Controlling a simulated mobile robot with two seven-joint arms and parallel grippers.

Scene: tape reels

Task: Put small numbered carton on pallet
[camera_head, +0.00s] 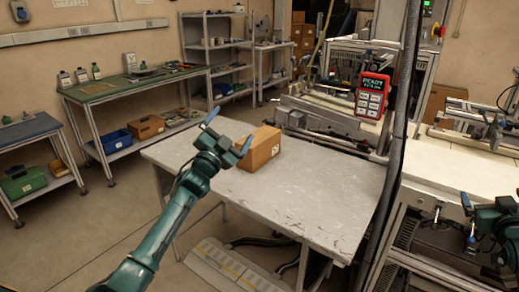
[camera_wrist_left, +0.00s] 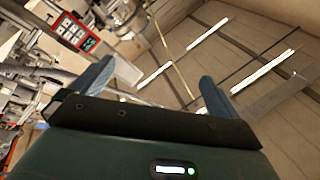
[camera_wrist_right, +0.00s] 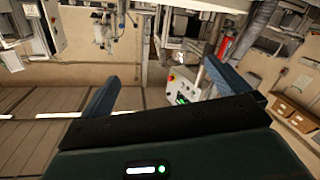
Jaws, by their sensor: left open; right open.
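A brown carton (camera_head: 263,148) with a small white label sits on the worn grey table (camera_head: 310,205), near its back edge. My left gripper (camera_head: 228,131) is open in front of and left of the carton, overlapping its left edge in the head view; I cannot tell whether they touch. In the left wrist view its fingers (camera_wrist_left: 155,85) are apart with nothing between them. My right gripper (camera_head: 468,220) is at the right edge of the head view. The right wrist view shows its fingers (camera_wrist_right: 155,88) open and empty. I cannot make out a pallet.
A machine bench (camera_head: 460,165) is at the right. A green-topped bench (camera_head: 130,82) and shelves stand at the back left. The table's front and middle are clear.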

